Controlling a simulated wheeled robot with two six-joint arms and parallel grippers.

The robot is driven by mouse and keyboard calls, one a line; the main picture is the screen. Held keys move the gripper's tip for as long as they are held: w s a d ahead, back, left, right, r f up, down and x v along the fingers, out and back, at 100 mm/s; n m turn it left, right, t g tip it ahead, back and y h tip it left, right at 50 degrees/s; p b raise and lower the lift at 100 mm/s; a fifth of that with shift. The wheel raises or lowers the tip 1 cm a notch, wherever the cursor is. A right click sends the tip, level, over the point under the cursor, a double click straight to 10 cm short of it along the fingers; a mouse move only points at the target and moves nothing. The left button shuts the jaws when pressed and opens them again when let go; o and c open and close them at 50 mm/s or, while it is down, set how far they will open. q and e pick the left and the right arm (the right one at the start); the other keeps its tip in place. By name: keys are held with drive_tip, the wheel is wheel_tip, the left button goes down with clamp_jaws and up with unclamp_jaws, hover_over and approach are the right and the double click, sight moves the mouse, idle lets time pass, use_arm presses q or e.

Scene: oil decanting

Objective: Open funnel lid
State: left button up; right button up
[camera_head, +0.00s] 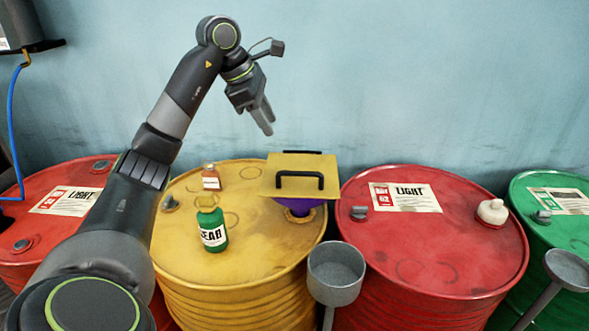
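The funnel lid (278,181) is a flat yellow plate with a black bar handle (301,174) on top. It lies shut over a purple funnel (303,207), which stands in an opening at the right side of the yellow drum (226,269). The lid hides most of the funnel. A dark strip shows along the lid's back edge. My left gripper (266,122) is in the air above and to the left of the lid, fingers pointing down and touching nothing. The fingers look close together, but their gap is hard to judge. My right gripper is out of view.
A green labelled bottle (212,229) and a small brown bottle (211,178) stand on the yellow drum, left of the lid. Red drums (440,245) flank it. Grey metal cups (336,270) on stems stand in front. The wall (420,75) is close behind.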

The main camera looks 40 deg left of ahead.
sight(298, 172)
use_arm(q)
drive_tip(key=p+x, duration=0.4)
drive_tip(key=x, duration=1.1)
drive_tip(key=shift+w+f, duration=0.1)
drive_tip(key=shift+f, duration=0.1)
clamp_jaws()
